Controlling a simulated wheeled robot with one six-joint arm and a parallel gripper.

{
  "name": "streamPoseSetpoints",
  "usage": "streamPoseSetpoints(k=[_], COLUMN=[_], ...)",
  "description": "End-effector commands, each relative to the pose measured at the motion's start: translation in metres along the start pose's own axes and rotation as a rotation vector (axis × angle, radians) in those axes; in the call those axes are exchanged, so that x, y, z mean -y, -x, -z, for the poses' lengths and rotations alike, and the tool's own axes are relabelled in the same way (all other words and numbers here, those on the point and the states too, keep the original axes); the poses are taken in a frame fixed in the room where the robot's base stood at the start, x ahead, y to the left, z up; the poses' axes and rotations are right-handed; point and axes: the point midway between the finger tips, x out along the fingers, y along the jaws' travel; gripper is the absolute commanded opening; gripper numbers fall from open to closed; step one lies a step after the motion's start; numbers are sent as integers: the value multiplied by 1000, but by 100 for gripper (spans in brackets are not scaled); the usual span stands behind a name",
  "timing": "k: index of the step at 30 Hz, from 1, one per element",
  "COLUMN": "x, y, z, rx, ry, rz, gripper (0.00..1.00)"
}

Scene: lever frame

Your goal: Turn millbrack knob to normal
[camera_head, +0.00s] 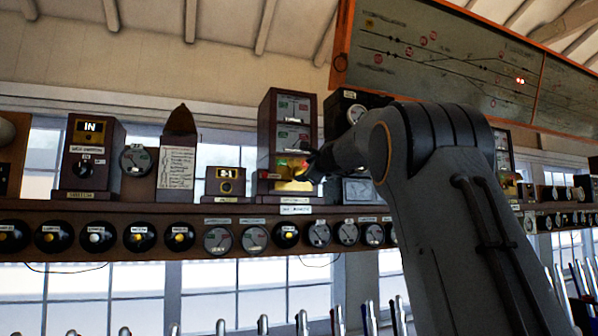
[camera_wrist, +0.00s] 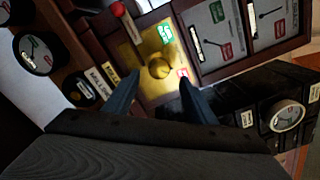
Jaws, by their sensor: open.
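The millbrack knob (camera_wrist: 159,68) is a round brass knob on a brass plate, with a green label above it and a red label to its lower right in the wrist view. My gripper (camera_wrist: 160,76) is open, with one dark finger on each side of the knob. I cannot tell whether the fingers touch it. In the head view the brass plate (camera_head: 292,186) sits low on a tall wooden instrument case (camera_head: 266,130). My gripper (camera_head: 309,172) is at its right side there, and the knob is largely hidden.
A red button (camera_wrist: 118,9) is beside the brass plate. A black case with a dial (camera_wrist: 287,117) is close at the right. The shelf (camera_head: 130,208) carries other instruments, with several round dials below. Lever tops (camera_head: 262,324) stand along the bottom. A track diagram (camera_head: 450,50) hangs above.

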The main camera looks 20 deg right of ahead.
Motion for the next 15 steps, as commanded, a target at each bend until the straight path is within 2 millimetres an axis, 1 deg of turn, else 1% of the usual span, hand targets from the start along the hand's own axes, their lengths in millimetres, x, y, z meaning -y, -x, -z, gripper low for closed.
streamPoseSetpoints(k=[9,15], x=[0,0], y=[-40,-59], z=[-1,-2], rx=[-1,0], ry=[4,5], rz=[-4,-4], gripper=[51,51])
